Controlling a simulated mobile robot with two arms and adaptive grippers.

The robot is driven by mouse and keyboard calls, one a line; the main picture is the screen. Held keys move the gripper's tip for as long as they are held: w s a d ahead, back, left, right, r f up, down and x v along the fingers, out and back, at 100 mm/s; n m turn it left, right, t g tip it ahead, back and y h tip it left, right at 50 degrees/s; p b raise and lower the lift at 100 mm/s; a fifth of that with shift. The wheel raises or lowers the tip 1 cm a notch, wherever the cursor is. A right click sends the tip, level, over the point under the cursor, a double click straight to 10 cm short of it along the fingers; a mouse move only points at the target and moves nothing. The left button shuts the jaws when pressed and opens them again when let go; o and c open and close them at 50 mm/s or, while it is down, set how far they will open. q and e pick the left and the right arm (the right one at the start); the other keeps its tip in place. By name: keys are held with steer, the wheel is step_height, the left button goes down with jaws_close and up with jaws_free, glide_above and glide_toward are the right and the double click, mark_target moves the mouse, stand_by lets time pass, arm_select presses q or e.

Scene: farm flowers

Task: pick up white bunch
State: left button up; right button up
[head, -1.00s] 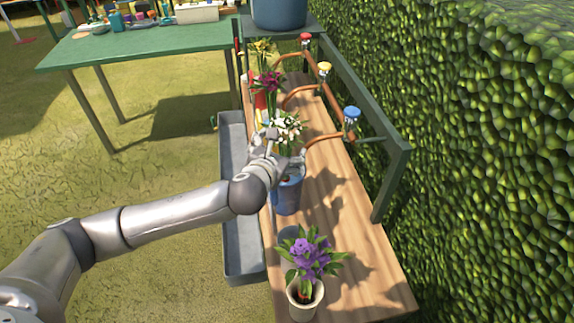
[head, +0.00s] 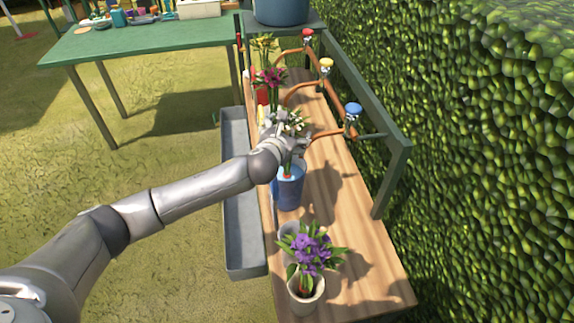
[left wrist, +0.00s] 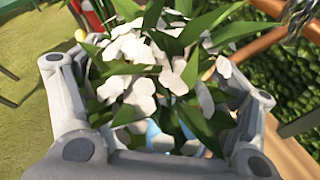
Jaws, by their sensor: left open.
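The white bunch (head: 291,122) has white flowers and long green leaves. It stands upright over a blue bucket (head: 290,187) on the wooden bench, and its lower stems show in the bucket. My left gripper (head: 287,137) is at the bunch, just below the blooms in the head view. In the left wrist view the white bunch (left wrist: 150,75) fills the space between the fingers of my left gripper (left wrist: 158,100). The fingers stand apart on either side of the flowers and leaves. My right gripper is not in view.
Purple flowers (head: 312,250) in a white pot stand at the bench's near end. Pipes with a blue tap (head: 353,109) run along the right. A grey trough (head: 240,220) lies left of the bench.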

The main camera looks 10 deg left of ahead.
arm_select(q)
steer(key=shift+c, duration=1.4)
steer(key=c, duration=1.4)
step_height(320, 180, up, 10)
steer(key=shift+r, duration=0.1)
steer(key=shift+c, duration=0.8)
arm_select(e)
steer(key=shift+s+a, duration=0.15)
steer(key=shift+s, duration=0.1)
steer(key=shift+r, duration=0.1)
